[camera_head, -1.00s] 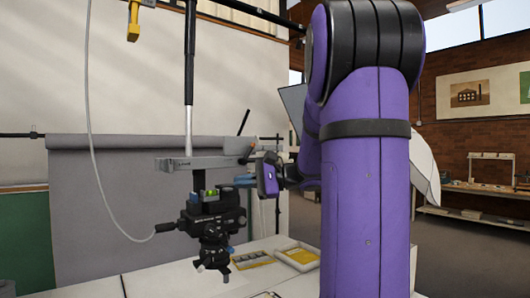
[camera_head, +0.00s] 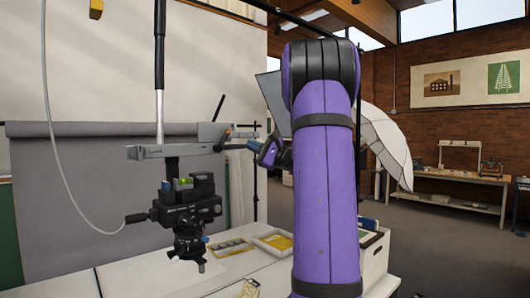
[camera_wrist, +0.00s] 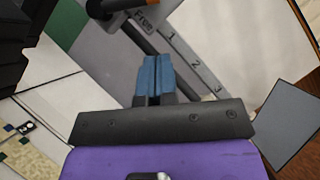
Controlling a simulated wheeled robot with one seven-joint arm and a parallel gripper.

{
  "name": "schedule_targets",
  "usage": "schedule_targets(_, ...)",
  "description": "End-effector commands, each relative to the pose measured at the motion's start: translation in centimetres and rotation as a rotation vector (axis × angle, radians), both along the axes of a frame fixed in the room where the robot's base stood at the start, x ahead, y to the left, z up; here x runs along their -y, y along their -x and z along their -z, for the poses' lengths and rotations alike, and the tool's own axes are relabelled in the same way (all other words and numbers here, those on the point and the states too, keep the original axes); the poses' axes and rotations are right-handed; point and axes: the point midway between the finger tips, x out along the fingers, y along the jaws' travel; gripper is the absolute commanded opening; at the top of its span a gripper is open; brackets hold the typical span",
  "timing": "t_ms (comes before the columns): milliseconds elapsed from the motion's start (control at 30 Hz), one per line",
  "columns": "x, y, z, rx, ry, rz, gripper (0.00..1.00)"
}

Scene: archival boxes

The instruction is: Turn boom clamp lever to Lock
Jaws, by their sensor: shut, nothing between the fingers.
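In the wrist view, a dark bar with an orange end (camera_wrist: 122,6) shows at the top edge, beside the word "Free" on the grey scale plate (camera_wrist: 190,58). No "Lock" mark shows. My gripper (camera_head: 252,145) is right of the lever, apart from it in the head view. Its blue fingers (camera_wrist: 152,72) are shut and empty, pointing toward the scale plate. Whether they touch anything is unclear.
A camera head (camera_head: 187,207) hangs below the boom, with a pale cable (camera_head: 62,165) looping at left. A white table (camera_head: 165,280) carries a yellow-and-white tray (camera_head: 275,242). A white umbrella (camera_head: 385,140) stands behind my arm. Open floor lies at right.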

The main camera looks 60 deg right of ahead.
Motion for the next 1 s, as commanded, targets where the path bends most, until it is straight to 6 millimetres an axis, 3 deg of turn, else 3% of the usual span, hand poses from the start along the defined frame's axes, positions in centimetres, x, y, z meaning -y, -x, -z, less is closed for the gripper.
schedule_targets(100,-0.6,-2.0,-0.7,0.001,0.002,-0.002,0.0)
schedule_targets(300,-2.6,-3.0,-2.3,0.001,0.0,-0.001,0.0)
schedule_targets(1000,-3.5,-3.5,-3.0,-0.004,0.013,0.001,0.0)
